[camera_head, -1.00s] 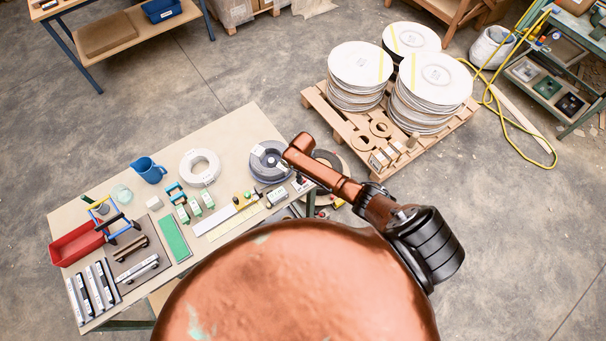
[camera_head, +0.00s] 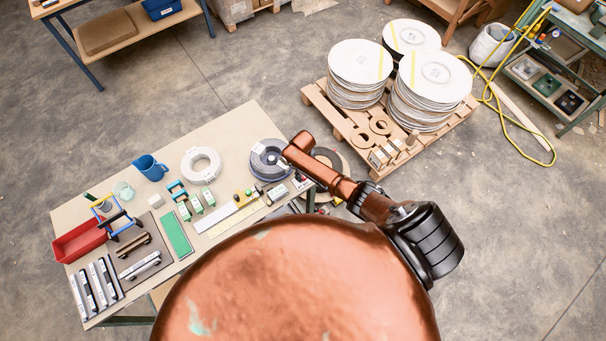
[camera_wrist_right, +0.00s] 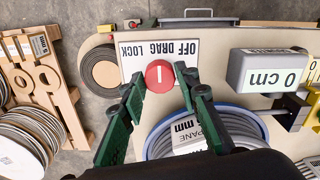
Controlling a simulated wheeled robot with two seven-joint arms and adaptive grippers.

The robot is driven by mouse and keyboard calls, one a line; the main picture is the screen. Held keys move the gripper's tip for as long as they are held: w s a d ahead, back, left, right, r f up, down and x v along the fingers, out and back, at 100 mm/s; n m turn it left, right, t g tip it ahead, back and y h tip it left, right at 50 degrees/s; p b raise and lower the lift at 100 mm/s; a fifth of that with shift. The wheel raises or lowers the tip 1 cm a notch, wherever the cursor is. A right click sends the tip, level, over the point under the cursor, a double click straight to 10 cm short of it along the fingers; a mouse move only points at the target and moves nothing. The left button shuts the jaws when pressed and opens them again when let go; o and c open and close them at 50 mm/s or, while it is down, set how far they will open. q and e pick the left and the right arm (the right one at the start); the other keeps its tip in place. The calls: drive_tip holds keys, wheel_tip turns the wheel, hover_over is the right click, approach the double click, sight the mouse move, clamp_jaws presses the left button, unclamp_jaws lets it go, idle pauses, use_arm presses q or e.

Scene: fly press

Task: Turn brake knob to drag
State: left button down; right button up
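The brake knob (camera_wrist_right: 160,76) is a round red knob with a short white line on its face. It shows in the right wrist view beside a white label plate (camera_wrist_right: 188,50) lettered OFF, DRAG and LOCK. The white line runs roughly upright in the picture, towards the middle word, DRAG. My right gripper (camera_wrist_right: 161,84) has its green fingers apart, one on each side of the knob. Small gaps seem to show beside the knob; contact is unclear. In the head view my copper right arm reaches the table's right end, and the knob is hard to make out. My left gripper is not in view.
A grey block marked 0 cm (camera_wrist_right: 268,72) and a blue-rimmed reel (camera_wrist_right: 238,112) lie close to the right finger. The workbench (camera_head: 232,125) holds a red tray (camera_head: 78,243) and a blue jug (camera_head: 150,168). A pallet (camera_head: 318,103) with plate stacks stands beyond.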

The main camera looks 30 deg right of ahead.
drive_tip(key=o, duration=0.3)
drive_tip(key=shift+o, duration=0.2)
drive_tip(key=shift+r, duration=0.1)
wheel_tip(320, 180, up, 12)
idle(0.4)
idle(0.4)
